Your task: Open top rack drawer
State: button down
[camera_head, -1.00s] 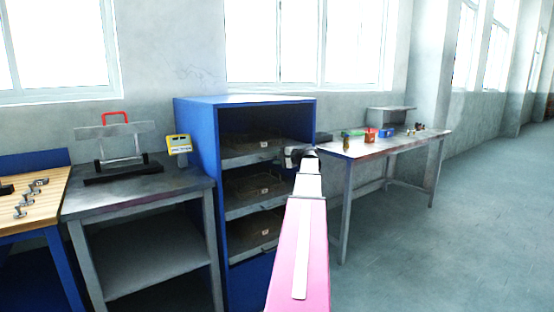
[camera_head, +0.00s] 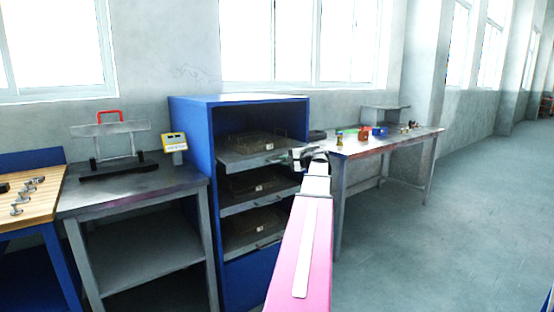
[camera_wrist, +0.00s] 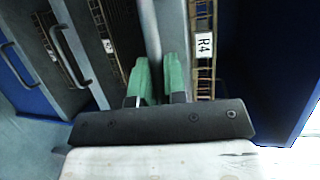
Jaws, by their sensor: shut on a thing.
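The blue rack (camera_head: 193,140) holds three grey drawers stacked one above another, each with a wire basket. The top drawer (camera_head: 236,162) sticks out a little from the rack front, and the two lower ones look pushed in. My gripper (camera_head: 298,157) is at the front right of the top drawer. In the wrist view my gripper's green fingertips (camera_wrist: 160,80) are closed around the top drawer's handle, which is mostly hidden between them. The basket label R4 (camera_wrist: 204,46) shows just beside the fingers.
The middle drawer (camera_head: 240,203) and bottom drawer (camera_head: 250,246) lie below, their bar handles showing in the wrist view (camera_wrist: 72,57). A grey table (camera_head: 130,187) with a stand and a yellow device is on the left. A workbench (camera_head: 385,144) with small items is close on the right. Floor at right is clear.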

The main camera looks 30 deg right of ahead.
jog(key=s+d, duration=0.1)
jog(key=s, duration=2.2)
jog(key=shift+s+d, duration=0.3)
jog(key=shift+d, duration=0.1)
jog(key=c, duration=1.2)
grip_release()
jog(key=v, duration=1)
jog(key=shift+s+d, duration=0.3)
